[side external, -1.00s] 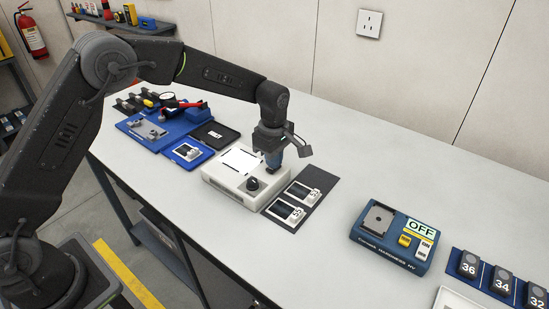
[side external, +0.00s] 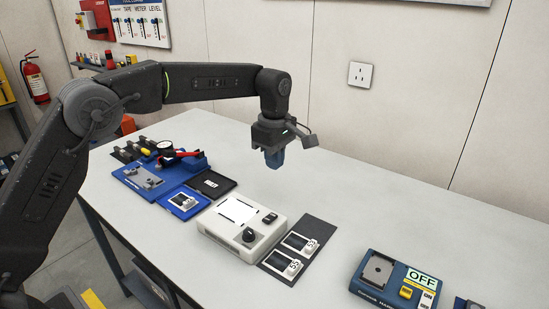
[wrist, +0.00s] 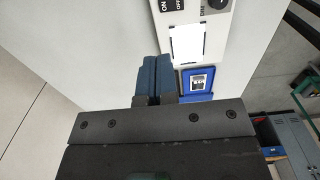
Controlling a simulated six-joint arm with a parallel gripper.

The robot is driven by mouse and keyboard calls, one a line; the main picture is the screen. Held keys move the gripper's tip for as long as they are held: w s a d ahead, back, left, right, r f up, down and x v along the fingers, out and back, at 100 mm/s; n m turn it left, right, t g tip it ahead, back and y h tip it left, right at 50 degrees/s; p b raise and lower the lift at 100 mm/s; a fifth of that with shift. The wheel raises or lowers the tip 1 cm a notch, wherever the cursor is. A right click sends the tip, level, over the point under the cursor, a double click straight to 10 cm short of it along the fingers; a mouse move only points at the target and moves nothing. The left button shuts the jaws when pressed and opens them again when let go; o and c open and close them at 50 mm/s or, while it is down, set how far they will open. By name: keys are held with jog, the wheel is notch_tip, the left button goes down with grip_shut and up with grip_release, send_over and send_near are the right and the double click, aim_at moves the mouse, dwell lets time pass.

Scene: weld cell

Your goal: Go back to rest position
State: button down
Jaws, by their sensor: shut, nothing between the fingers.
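My gripper (side external: 273,160) hangs in the air above the table (side external: 360,200), pointing down, with nothing under its fingertips but air. Its blue fingers are together and empty. In the wrist view the two fingers (wrist: 155,75) lie side by side with nothing held. The white device (side external: 240,222) with a black knob stands on the table below and left of my gripper. The device also shows at the top of the wrist view (wrist: 192,50), with ON and OFF labels.
A dark mat (side external: 310,229) with two small modules lies right of the device. Blue trays (side external: 184,203) with tools lie left. A blue hardness tester (side external: 395,282) showing OFF stands at the front right. The back right of the table is clear.

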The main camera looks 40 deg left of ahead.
jog(key=shift+r, duration=0.25)
